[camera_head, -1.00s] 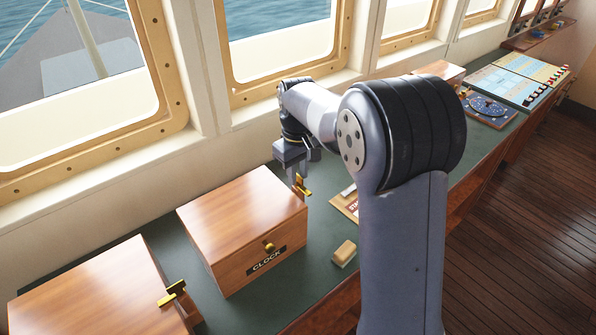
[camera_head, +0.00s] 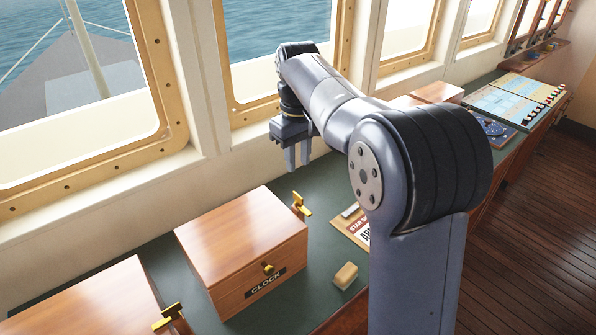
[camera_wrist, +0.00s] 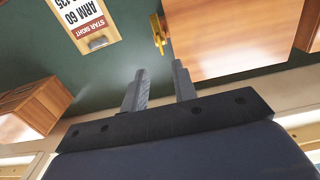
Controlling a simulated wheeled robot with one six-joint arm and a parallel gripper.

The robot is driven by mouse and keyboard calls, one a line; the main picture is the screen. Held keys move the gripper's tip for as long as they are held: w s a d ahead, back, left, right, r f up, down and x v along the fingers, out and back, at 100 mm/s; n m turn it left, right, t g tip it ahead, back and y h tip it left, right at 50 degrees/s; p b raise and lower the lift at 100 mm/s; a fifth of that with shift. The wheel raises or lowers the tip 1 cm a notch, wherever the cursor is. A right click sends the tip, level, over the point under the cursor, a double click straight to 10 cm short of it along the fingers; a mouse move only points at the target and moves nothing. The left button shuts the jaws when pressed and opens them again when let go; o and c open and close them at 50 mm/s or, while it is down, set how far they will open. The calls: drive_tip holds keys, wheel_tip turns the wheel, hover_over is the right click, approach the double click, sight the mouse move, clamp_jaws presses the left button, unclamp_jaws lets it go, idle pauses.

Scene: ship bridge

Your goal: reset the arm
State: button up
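My gripper (camera_head: 298,157) hangs in the air above the green desktop, behind the wooden box labelled CLOCK (camera_head: 240,250). Its two fingers point down, with a gap between them and nothing in it. The wrist view also shows my gripper (camera_wrist: 158,82) with its fingers apart and empty. A brass latch (camera_head: 301,206) is at the box's right side, below the gripper and apart from it. My arm is raised and bent, and hides part of the desk.
A second wooden box (camera_head: 95,300) with a brass latch (camera_head: 169,317) stands at front left. A small tan block (camera_head: 346,275) and a STAR SIGHT card (camera_head: 354,226) lie right of the CLOCK box. A chart (camera_head: 513,97) lies farther along the desk (camera_head: 325,245). Windows line the left.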

sight(298, 195)
drive_tip(key=shift+r, duration=0.2)
wheel_tip(298, 195, down, 11)
drive_tip(key=shift+r+p, duration=0.1)
drive_tip(key=shift+p, duration=0.65)
idle(0.3)
